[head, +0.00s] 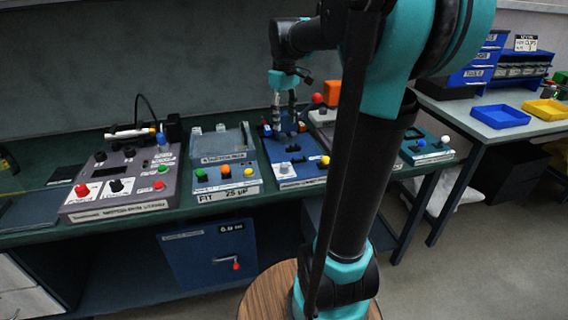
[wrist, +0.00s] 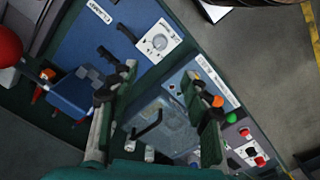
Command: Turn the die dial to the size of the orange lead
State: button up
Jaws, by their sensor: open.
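A white plate with a round grey dial (wrist: 159,41) shows on the blue bench unit (wrist: 110,28) in the wrist view; its markings are too small to read. This may be the die dial. Black lever handles stand beside it. My gripper (wrist: 158,74) is open, with nothing between its fingers, and hangs over the blue unit near the dial plate. In the head view my gripper (head: 284,122) is above the back part of the same blue unit (head: 298,172).
Left of the blue unit stands a clear-lidded box (head: 222,143) with green, orange and yellow buttons. Further left is a grey control box (head: 125,180) with red knobs. An orange block (head: 331,91) and a red ball (head: 317,98) stand to the right. My arm hides part of the bench.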

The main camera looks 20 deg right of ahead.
aim_at(284, 164)
notch_tip(284, 164, down, 17)
jog(key=shift+f, duration=0.15)
dwell(0.5)
grip_shut()
